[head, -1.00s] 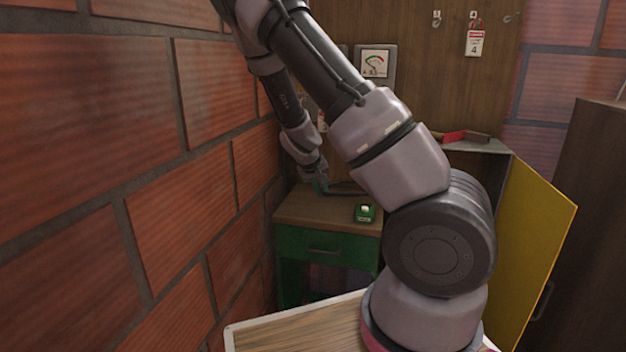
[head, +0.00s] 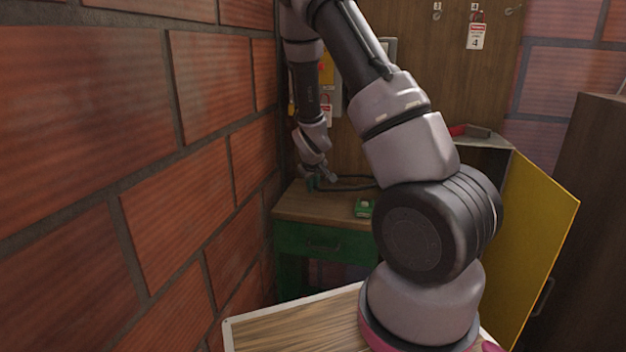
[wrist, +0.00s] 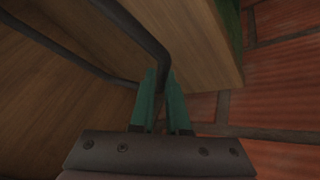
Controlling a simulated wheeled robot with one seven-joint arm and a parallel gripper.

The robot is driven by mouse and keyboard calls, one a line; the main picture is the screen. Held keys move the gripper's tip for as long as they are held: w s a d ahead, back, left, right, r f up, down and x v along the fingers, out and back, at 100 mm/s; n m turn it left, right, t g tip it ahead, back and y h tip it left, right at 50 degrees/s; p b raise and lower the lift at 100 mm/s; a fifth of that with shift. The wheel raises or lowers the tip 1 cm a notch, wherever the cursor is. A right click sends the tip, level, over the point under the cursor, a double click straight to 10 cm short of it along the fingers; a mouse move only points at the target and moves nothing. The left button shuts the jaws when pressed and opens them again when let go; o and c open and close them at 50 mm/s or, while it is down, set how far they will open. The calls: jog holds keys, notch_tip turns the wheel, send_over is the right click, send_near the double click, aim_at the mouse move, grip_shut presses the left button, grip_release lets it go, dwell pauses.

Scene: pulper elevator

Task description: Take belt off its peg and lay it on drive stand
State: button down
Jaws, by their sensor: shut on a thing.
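The belt is a thin black loop (head: 356,179). It shows just above the wooden top of a green-fronted stand (head: 314,213), which I take for the drive stand. My gripper (head: 314,183) is at the left of the loop, shut on it. In the wrist view the green fingers (wrist: 161,85) pinch one strand of the belt (wrist: 133,26), and another strand runs off to the left. The stand's wooden top (wrist: 200,45) lies below the fingers there. I cannot tell whether the belt touches the top.
A small green box (head: 364,207) sits on the stand's right part. A brick wall (head: 205,190) is close on the left. Behind is a wooden board with numbered pegs (head: 437,16) and a hanging tag (head: 476,36). A yellow panel (head: 535,245) stands at the right.

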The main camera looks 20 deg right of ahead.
jog(key=shift+f, duration=2.3)
jog(key=c, duration=0.8)
grip_release()
jog(key=v, duration=1)
jog(key=shift+s+r, duration=0.25)
jog(key=shift+r, duration=0.05)
jog(key=shift+a, duration=0.1)
